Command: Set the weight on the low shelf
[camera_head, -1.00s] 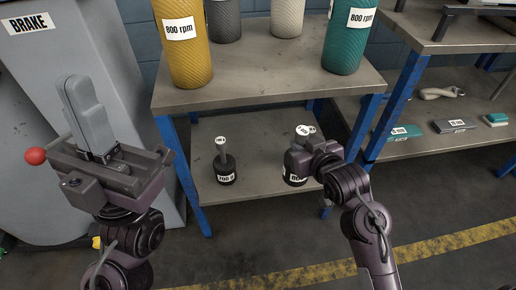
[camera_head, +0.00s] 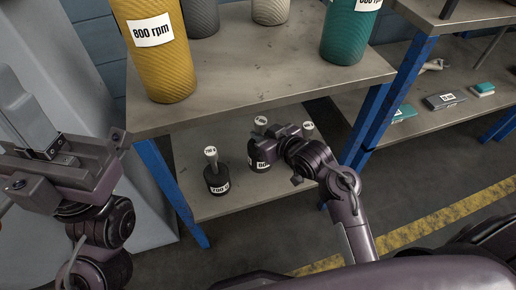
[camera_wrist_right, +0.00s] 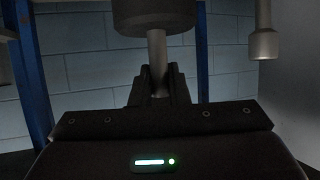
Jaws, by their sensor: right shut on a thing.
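My right gripper (camera_head: 270,134) is shut on the stem of a dark weight (camera_head: 260,163) with a partly hidden label. The weight is upright over the low shelf (camera_head: 205,208); I cannot tell if its base touches. The right wrist view, upside down, shows the jaws (camera_wrist_right: 159,88) around the stem below the weight's body (camera_wrist_right: 152,16). A second dark weight (camera_head: 217,181), labelled 700 g, stands on the shelf to the left. Another labelled knob (camera_head: 308,128) shows behind the gripper, its body hidden. My left gripper (camera_head: 55,160) is at the left, away from the shelf; its jaws are unclear.
The upper shelf (camera_head: 240,75) overhangs the low one and carries a yellow cylinder (camera_head: 160,55), a teal cylinder (camera_head: 350,30) and grey ones. Blue legs (camera_head: 165,190) flank the shelf. Another blue-legged table stands at right. The low shelf's front has bare room.

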